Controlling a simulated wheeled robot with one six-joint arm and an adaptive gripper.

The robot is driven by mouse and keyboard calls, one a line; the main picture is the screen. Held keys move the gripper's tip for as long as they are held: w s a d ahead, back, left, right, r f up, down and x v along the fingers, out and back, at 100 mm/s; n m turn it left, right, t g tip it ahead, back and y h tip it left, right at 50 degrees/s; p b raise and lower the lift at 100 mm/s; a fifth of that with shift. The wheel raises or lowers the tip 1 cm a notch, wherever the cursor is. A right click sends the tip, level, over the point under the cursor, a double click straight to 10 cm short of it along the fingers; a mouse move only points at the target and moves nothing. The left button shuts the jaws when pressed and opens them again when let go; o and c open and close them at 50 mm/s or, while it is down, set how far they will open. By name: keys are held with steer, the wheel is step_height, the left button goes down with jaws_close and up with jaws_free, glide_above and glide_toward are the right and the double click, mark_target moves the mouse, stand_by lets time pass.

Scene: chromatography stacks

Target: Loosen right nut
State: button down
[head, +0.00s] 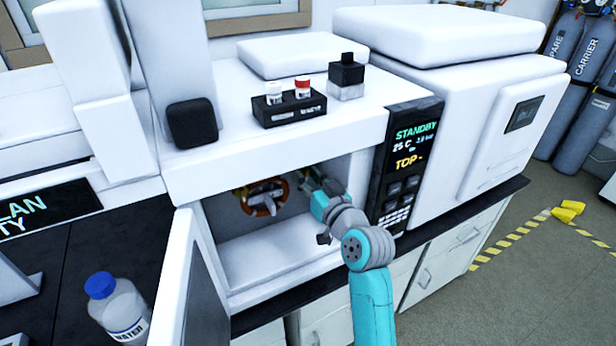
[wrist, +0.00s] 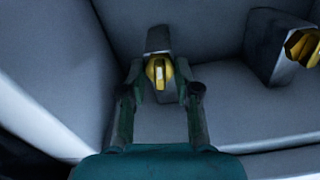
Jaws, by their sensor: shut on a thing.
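My gripper (head: 313,187) reaches into the open oven compartment, to the right of the round copper-coloured coil, in the head view. In the wrist view my gripper (wrist: 159,78) has its two fingers on either side of a yellow nut (wrist: 158,71) and is shut on it. The nut sits on a grey block (wrist: 158,40). The nut is too small and too hidden to make out in the head view. A second yellow nut (wrist: 303,47) on another grey block (wrist: 270,50) shows at the right of the wrist view, apart from my fingers.
The coil (head: 283,190) hangs in the compartment left of my gripper. The oven door (head: 178,290) stands open at the left. The control panel (head: 408,165) is close right of my arm. A rack (head: 290,114) with two vials stands on top. A water bottle (head: 118,305) is at lower left.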

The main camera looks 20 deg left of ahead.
steer(key=shift+f+n, duration=0.1)
steer(key=shift+n, duration=0.8)
steer(key=c, duration=1.2)
jaws_free()
steer(key=v, duration=1.2)
